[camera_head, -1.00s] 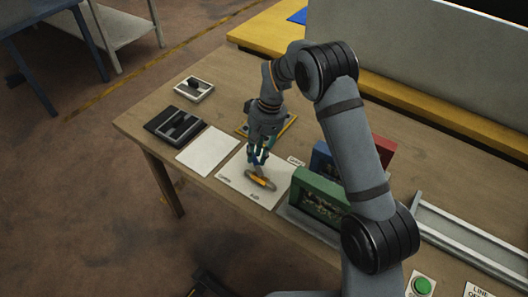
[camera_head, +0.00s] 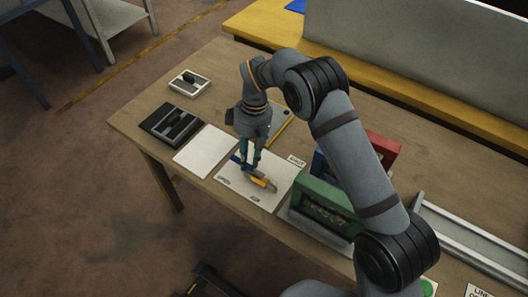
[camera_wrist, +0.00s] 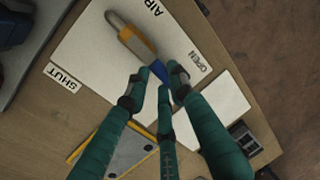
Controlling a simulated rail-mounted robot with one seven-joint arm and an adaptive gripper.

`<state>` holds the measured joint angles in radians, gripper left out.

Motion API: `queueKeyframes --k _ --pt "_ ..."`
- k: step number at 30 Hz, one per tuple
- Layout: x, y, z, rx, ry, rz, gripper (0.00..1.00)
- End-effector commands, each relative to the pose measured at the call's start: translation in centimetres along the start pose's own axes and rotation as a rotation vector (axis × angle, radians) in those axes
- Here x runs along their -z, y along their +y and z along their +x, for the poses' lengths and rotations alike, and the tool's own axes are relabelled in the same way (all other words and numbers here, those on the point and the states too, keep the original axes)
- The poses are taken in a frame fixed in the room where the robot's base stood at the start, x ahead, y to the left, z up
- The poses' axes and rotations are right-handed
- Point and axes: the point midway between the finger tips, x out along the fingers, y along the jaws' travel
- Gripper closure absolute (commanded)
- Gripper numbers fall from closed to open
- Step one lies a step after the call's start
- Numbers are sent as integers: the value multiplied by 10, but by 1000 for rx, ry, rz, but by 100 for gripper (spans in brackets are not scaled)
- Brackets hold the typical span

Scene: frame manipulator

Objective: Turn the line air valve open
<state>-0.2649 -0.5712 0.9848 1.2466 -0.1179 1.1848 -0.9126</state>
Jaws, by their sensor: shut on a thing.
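The line air valve has an orange and grey body (camera_head: 261,183) on a white card (camera_head: 281,172). The body also shows in the wrist view (camera_wrist: 138,42). Its blue lever (camera_wrist: 182,92) extends from the body between my fingers, roughly in line with the body. The card reads AIR, with OPEN on the lever's side and SHUT at the opposite corner. My gripper (camera_head: 248,164), with green fingers, is shut on the blue lever, and it also shows in the wrist view (camera_wrist: 160,88). The fingers partly hide the lever.
A blank white card (camera_head: 205,151) lies to the left, with a black switch box (camera_head: 171,126) beyond it. A green block-like fixture (camera_head: 326,205) stands close on the right, with blue and red ones behind. A grey plate with yellow edging (camera_wrist: 118,150) lies behind my gripper.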

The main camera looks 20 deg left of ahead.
Motion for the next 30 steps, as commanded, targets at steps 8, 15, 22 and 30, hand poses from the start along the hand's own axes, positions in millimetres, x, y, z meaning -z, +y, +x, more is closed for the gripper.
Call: queueKeyframes --k 8,15,22,30 --pt "6 -9 1 1 -4 -35 100" --pt "6 -9 1 2 -4 -33 100" --pt "5 -9 1 2 -5 -33 64" --pt "4 -7 1 1 -6 -31 58"
